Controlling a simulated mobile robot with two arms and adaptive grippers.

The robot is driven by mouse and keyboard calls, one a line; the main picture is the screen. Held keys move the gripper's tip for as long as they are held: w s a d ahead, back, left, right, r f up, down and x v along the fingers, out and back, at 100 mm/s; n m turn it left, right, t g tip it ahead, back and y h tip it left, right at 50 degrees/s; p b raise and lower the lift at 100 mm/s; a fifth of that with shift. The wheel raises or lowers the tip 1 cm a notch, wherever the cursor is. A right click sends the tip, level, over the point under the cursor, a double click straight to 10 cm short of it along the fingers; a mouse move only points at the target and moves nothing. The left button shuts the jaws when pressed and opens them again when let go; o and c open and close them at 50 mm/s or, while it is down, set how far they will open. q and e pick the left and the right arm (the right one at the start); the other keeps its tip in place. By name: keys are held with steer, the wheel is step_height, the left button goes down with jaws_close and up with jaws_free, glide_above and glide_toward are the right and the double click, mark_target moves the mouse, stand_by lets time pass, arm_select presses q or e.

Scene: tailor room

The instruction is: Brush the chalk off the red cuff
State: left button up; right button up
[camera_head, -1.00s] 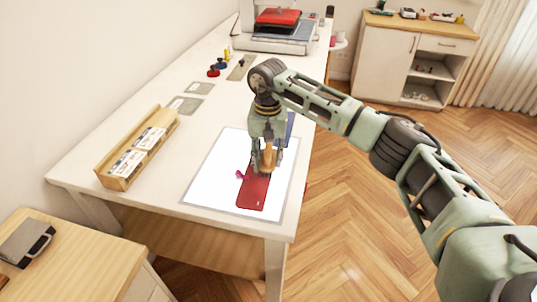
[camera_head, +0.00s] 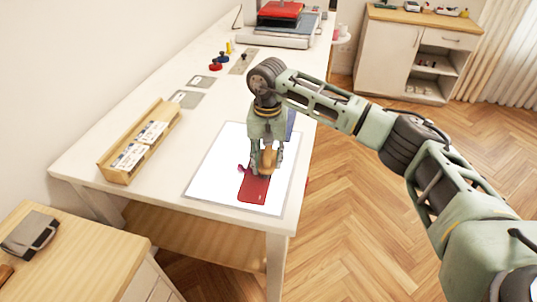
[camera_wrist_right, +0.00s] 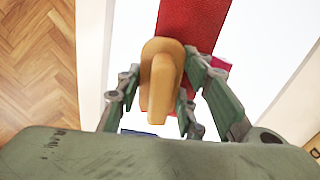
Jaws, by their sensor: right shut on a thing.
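The red cuff (camera_head: 253,190) lies flat on the white mat (camera_head: 215,172) near the front end of the long table. It also fills the top middle of the right wrist view (camera_wrist_right: 195,22). My right gripper (camera_head: 266,168) points down over the cuff's far part, shut on the tan handle of a brush (camera_wrist_right: 161,75). The brush's bristles are hidden, so I cannot tell whether they touch the cuff. A small magenta piece (camera_head: 241,168) sits at the cuff's left side. No chalk can be made out on the cuff. My left gripper is not in view.
A wooden box with white cards (camera_head: 139,146) stands left of the mat. A blue thing (camera_head: 291,124) is partly hidden behind my gripper. The table between box and mat is clear.

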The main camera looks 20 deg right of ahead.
mark_target(265, 160)
steer(key=shift+s, duration=0.1)
steer(key=shift+s+a, duration=0.4)
steer(key=shift+s, duration=0.25)
steer(key=shift+s+a, duration=0.4)
steer(key=shift+s, duration=0.25)
steer(key=shift+s+a, duration=0.45)
steer(key=shift+s, duration=0.2)
steer(key=shift+s+a, duration=0.35)
steer(key=shift+s, duration=0.35)
